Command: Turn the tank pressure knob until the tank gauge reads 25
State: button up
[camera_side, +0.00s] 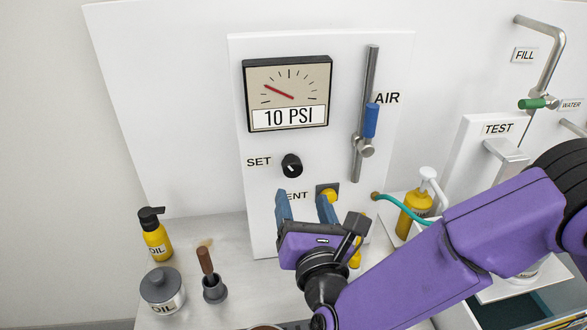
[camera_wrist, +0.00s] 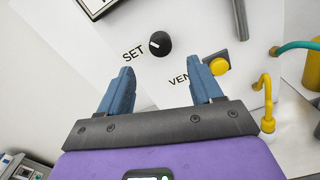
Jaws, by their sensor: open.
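The black knob (camera_side: 292,166) marked SET is on the white panel below the gauge, with a white pointer line. The gauge (camera_side: 289,91) has a red needle pointing up-left and a readout of 10 PSI. My gripper (camera_side: 306,194) is open and empty, with blue fingers (camera_wrist: 160,81) spread apart. It is just below the knob in the side view. In the wrist view the knob (camera_wrist: 158,44) appears beyond the fingertips, between them and apart from both. The gauge's lower corner (camera_wrist: 98,8) shows at the top of the wrist view.
A yellow VENT button (camera_side: 329,194) is beside my right finger, and it also shows in the wrist view (camera_wrist: 219,66). The AIR valve with a blue handle (camera_side: 371,121) is right of the gauge. Oil containers (camera_side: 158,240) stand at the left. A yellow pump bottle (camera_side: 414,207) stands right.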

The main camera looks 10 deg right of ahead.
aim_at(294, 171)
jog(key=w, duration=1)
jog(key=c, duration=1.1)
